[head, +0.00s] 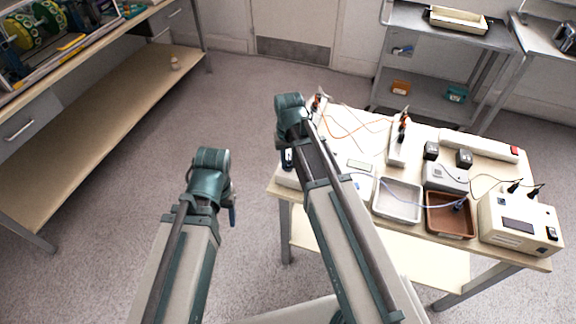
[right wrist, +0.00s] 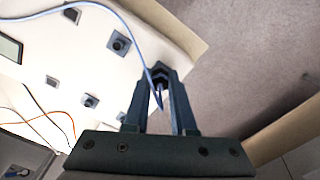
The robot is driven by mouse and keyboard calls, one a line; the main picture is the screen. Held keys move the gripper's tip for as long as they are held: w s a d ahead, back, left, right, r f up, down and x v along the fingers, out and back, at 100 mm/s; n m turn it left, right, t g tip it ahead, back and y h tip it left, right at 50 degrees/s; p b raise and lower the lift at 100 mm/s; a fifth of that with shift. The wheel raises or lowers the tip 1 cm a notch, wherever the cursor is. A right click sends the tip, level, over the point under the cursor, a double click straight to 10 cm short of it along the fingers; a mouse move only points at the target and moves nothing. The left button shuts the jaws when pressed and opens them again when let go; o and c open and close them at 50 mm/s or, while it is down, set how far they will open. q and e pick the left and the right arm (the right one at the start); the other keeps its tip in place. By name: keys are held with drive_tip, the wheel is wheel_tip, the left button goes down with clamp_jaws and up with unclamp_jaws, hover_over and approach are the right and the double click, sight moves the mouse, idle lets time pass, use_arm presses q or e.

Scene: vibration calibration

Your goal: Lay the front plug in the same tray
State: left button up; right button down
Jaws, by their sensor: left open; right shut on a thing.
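My right gripper (head: 288,160) is at the table's left end; in the right wrist view (right wrist: 160,95) it is shut on a small dark plug (right wrist: 158,78), mostly hidden by the fingers. A blue cable (right wrist: 125,20) runs from this plug. In the head view a blue cable (head: 400,202) crosses the pale tray (head: 377,208) to a dark plug (head: 459,205) lying in the brown tray (head: 430,220). A pale unit (right wrist: 75,50) with several dark sockets is beside the gripper. My left gripper (head: 232,215) is open and empty over the floor, left of the table.
A white box (head: 515,235) with black plugs stands right of the brown tray. A grey box (head: 445,176) is behind the trays. An upright stand (head: 397,150) and orange cables (head: 340,128) are toward the back. The floor left of the table is clear.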

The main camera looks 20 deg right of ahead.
drive_tip(key=n, duration=0.4)
idle(0.3)
drive_tip(key=n, duration=0.4)
drive_tip(key=n, duration=0.4)
idle(0.3)
drive_tip(key=shift+n, duration=1.1)
